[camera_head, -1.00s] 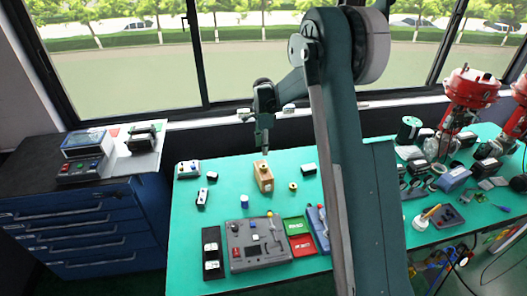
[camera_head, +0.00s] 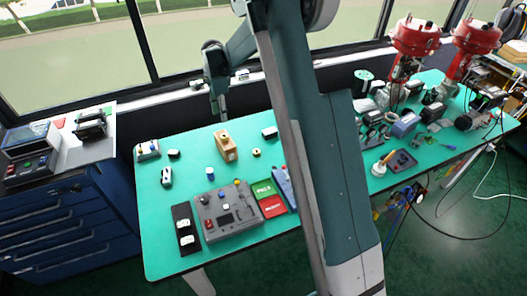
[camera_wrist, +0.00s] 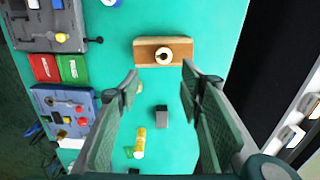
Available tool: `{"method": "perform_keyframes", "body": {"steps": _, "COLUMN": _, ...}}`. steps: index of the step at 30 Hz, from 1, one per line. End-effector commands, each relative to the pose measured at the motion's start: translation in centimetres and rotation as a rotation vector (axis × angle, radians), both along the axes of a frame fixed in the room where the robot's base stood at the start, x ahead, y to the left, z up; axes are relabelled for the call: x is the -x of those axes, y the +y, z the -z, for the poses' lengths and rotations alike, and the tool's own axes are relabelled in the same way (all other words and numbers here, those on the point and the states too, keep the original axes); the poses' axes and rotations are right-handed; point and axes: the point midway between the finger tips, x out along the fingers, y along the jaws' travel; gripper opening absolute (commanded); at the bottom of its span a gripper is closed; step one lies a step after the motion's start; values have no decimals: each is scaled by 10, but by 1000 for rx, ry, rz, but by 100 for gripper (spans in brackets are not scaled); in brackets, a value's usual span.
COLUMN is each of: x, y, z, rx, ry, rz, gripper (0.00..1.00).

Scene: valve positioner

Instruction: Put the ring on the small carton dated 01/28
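A wooden block (camera_head: 225,147) stands on the green table; in the wrist view, a cream ring-like piece (camera_wrist: 163,54) is on the block (camera_wrist: 180,45). A small yellow ring-like piece with a dark centre (camera_head: 256,152) lies right of the block in the head view. Small dark boxes lie nearby, one behind that piece (camera_head: 269,132); a dark grey box also shows between the fingers in the wrist view (camera_wrist: 161,115). No date is readable, so I cannot tell which is the carton dated 01/28. My gripper (camera_wrist: 160,82) is open and empty above the table; it hangs near the block in the head view (camera_head: 222,108).
Red valve actuators (camera_head: 414,36) and clutter stand right. A yellow cylinder (camera_wrist: 139,143) lies near the grey box. My arm hides part of the table.

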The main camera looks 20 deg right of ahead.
Motion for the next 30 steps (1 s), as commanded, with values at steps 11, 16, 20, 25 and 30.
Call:
{"method": "perform_keyframes", "body": {"steps": 11, "x": 48, "y": -3, "z": -71, "rx": 8, "ry": -68, "rz": -173, "gripper": 37}}
{"method": "perform_keyframes", "body": {"steps": 16, "x": 73, "y": -5, "z": -101, "rx": 17, "ry": -102, "rz": -257, "gripper": 37}}
{"method": "perform_keyframes", "body": {"steps": 20, "x": 94, "y": -6, "z": -122, "rx": 25, "ry": -127, "rz": -321, "gripper": 37}}
{"method": "perform_keyframes", "body": {"steps": 25, "x": 122, "y": -7, "z": -147, "rx": 39, "ry": -159, "rz": -404, "gripper": 37}}
{"method": "perform_keyframes", "body": {"steps": 30, "x": 151, "y": -8, "z": -169, "rx": 55, "ry": -191, "rz": -488, "gripper": 37}}
